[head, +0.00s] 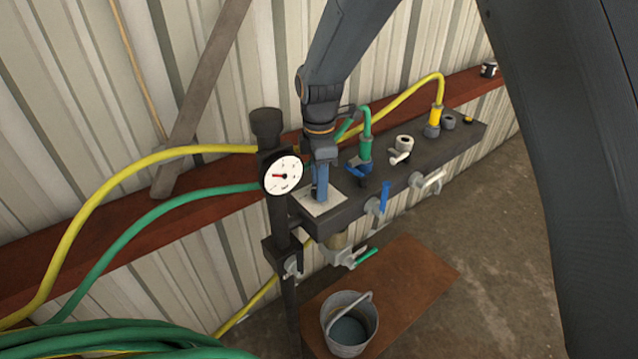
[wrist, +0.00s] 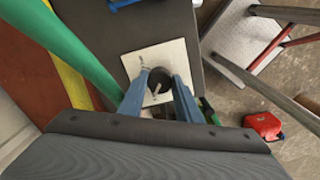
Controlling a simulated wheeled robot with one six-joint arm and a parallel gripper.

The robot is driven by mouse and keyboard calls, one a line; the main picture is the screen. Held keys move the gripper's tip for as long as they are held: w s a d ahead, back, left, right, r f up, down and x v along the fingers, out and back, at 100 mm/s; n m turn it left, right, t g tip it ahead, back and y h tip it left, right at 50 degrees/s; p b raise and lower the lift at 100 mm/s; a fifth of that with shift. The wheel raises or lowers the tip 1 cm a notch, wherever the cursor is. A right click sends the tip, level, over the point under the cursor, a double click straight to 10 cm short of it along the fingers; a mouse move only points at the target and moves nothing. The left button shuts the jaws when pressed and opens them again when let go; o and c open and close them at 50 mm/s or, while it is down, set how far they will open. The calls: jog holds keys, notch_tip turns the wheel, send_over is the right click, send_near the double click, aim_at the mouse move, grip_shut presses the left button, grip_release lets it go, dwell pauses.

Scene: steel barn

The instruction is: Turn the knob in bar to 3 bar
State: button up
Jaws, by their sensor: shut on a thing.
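The black round knob (wrist: 160,78) stands on a white square plate (wrist: 176,52) in the wrist view, with a pale mark on its top. My gripper (wrist: 158,82) has its two blue fingers on either side of the knob and is shut on it. In the head view my gripper (head: 320,188) points down at the same plate (head: 333,196) at the near end of the dark manifold, and its fingers hide the knob. The white round gauge (head: 283,175) faces me just left of the gripper. Its red needle points left; the numbers are too small to read.
The dark manifold (head: 398,170) carries several valves and hose fittings. Green (head: 150,215) and yellow (head: 120,172) hoses run close by. A bucket (head: 348,325) stands below on a brown board.

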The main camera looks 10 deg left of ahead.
jog(key=shift+m, duration=0.3)
jog(key=m, duration=1)
jog(key=shift+m+p, duration=0.4)
jog(key=m, duration=0.5)
jog(key=shift+p, duration=0.3)
jog(key=m, duration=0.5)
jog(key=shift+p, duration=0.3)
jog(key=shift+a+m, duration=0.1)
jog(key=shift+m, duration=0.3)
jog(key=o, duration=1.1)
jog(key=shift+c, duration=0.2)
